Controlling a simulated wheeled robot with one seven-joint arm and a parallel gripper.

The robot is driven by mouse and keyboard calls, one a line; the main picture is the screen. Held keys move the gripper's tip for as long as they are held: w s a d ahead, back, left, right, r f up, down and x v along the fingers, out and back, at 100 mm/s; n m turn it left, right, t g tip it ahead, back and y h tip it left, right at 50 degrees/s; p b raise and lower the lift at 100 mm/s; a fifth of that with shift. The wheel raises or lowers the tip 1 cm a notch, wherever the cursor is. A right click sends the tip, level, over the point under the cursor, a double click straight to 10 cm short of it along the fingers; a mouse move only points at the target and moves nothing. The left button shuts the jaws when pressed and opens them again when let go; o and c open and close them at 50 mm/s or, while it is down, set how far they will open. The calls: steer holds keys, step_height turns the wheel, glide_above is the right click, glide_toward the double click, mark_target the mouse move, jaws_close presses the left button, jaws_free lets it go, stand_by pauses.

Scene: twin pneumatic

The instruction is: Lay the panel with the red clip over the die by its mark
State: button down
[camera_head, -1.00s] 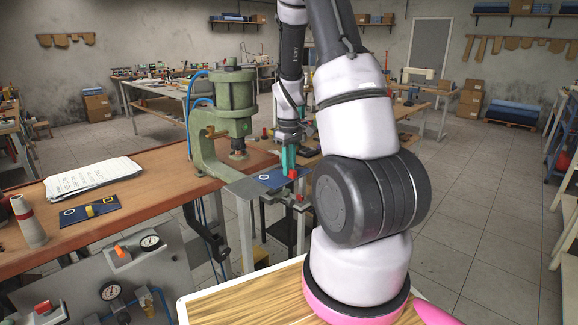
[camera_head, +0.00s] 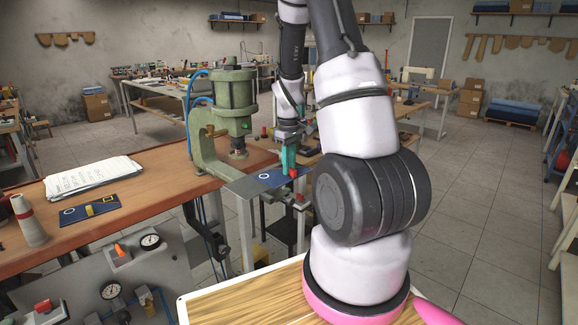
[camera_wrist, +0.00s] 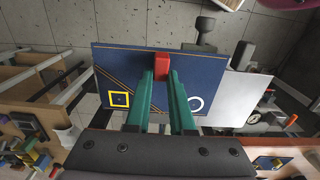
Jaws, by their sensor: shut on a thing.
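My gripper (camera_head: 289,170) is shut on the red clip (camera_wrist: 162,66) at one edge of a dark blue panel (camera_wrist: 140,68). I cannot make out the die clearly.
The press frame stands close left of my gripper. Gauges (camera_head: 150,241) are at the front left.

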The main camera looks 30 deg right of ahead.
steer(key=shift+f, duration=0.25)
steer(key=c, duration=0.7)
jaws_free()
step_height(320, 180, up, 11)
steer(key=s+a+r+m+t+y, duration=0.1)
steer(key=s+a+r+m+t, duration=0.2)
steer(key=s+a+r, duration=0.3)
steer(key=s+a+r+m+t+y, duration=0.1)
steer(key=s+a+r+m+t, duration=0.3)
steer(key=s+r, duration=0.9)
steer(key=a+m, duration=0.1)
steer(key=a, duration=0.2)
steer(key=shift+s+a+r, duration=0.25)
steer(key=shift+s, duration=0.05)
